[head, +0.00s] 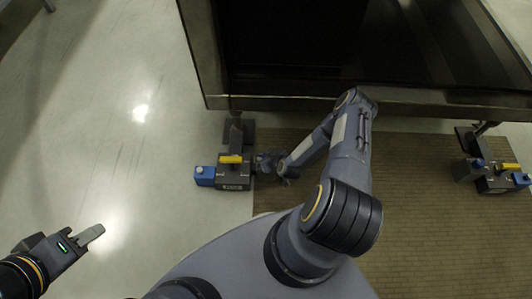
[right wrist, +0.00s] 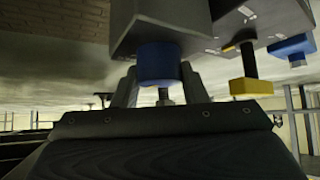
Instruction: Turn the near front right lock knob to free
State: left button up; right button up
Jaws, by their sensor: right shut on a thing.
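A dark grey lock unit (head: 233,183) stands at the left front corner of the dark frame, with a yellow handle (head: 231,159) on top and a blue block (head: 204,175) on its left side. My right gripper (head: 262,165) is at the unit's right side. In the right wrist view, a blue round knob (right wrist: 158,63) sits under the grey housing (right wrist: 150,22), between the fingers of my right gripper (right wrist: 160,90), which is shut on it. The head view does not show this knob clearly. My left gripper (head: 92,235) is away at the lower left; its finger gap does not show.
A similar unit (head: 495,182) with a yellow handle and blue parts stands at the right. The dark frame (head: 300,102) runs across the back. A brown ribbed mat (head: 420,220) covers the right floor; the pale floor (head: 120,170) at the left is clear.

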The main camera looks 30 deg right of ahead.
jog(key=m+h+p, duration=0.1)
jog(key=m+h, duration=0.1)
jog(key=m, duration=0.1)
jog(key=shift+a+m+h, duration=0.15)
jog(key=shift+m+h, duration=0.15)
jog(key=shift+h, duration=0.1)
jog(key=shift+m+g+h+p, duration=0.55)
jog(key=shift+m+h, duration=0.55)
jog(key=shift+m, duration=0.5)
jog(key=o, duration=1)
